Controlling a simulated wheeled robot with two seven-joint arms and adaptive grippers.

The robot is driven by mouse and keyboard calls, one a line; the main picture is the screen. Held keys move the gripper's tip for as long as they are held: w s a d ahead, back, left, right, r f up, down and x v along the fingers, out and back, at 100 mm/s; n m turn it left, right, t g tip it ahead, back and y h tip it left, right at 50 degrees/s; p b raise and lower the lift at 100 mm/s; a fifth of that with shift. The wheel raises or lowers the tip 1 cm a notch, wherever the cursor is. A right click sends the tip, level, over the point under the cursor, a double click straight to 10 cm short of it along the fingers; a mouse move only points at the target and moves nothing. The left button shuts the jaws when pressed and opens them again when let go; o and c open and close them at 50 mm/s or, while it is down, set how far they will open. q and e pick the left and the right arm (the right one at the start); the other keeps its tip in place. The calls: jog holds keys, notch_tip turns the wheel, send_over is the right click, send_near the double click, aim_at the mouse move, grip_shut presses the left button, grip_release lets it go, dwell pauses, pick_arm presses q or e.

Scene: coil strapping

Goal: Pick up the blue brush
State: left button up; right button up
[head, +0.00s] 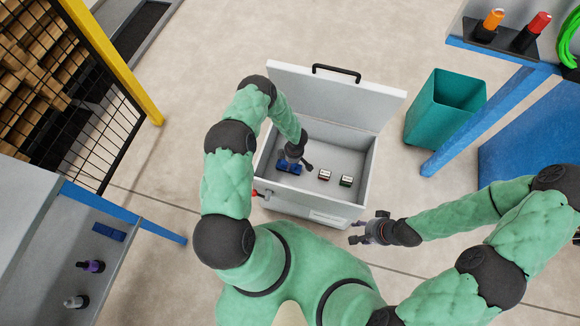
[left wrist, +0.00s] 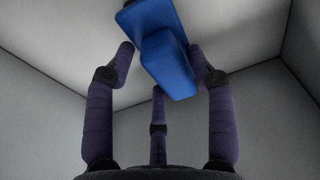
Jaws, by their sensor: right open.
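The blue brush (head: 284,167) is at the left side of the open grey box, partly covered by my left gripper (head: 297,160), which reaches down into the box. In the left wrist view the brush (left wrist: 170,60) is a blue block between the finger ends of my left gripper (left wrist: 160,68), with one finger close on each side and a third finger below. I cannot tell whether the fingers press on it. My right gripper (head: 366,232) is open and empty, outside the box near its front right corner.
The grey box (head: 370,165) has its lid (head: 335,95) raised at the back. A red-and-white block (head: 324,175) and a dark block (head: 346,180) lie inside. A teal bin (head: 440,110) stands to the right. A shelf (head: 45,245) at the left holds a blue item (head: 108,231).

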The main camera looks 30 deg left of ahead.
pick_arm(q)
jog(key=c, duration=0.6)
jog(key=shift+o, duration=0.2)
jog(key=shift+s, duration=0.1)
notch_tip(320, 180, up, 10)
jog(key=p, duration=0.4)
jog(key=shift+p, duration=0.3)
